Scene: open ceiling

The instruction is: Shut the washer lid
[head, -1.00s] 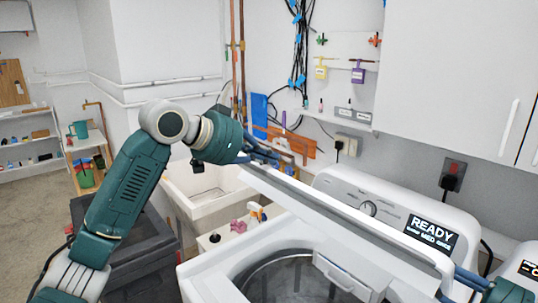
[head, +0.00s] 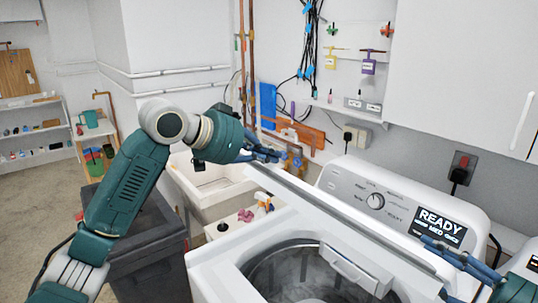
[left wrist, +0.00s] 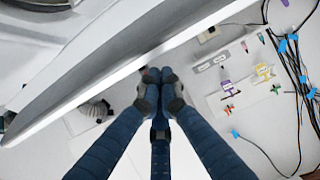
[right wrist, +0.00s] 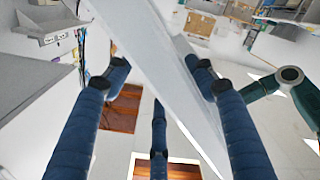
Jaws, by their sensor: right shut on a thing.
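The white washer (head: 225,262) stands at the lower right of the head view, its round drum opening uncovered. Its lid (head: 345,222) is raised and seen nearly edge-on as a long slanting band between the opening and the control panel. My right gripper (head: 440,268) is shut on the lid's right part; the right wrist view shows the lid (right wrist: 160,70) between its fingers. My left gripper (head: 278,155) is at the lid's far left end. In the left wrist view its fingertips (left wrist: 160,80) are together and empty, with the lid (left wrist: 110,55) beside them.
The control panel (head: 400,205) with a READY display stands behind the lid. A utility sink (head: 205,185) is left of the washer, with a spray bottle (head: 264,202) nearby. A dark bin (head: 150,245) stands under my left arm. Wall cabinets (head: 460,70) hang above.

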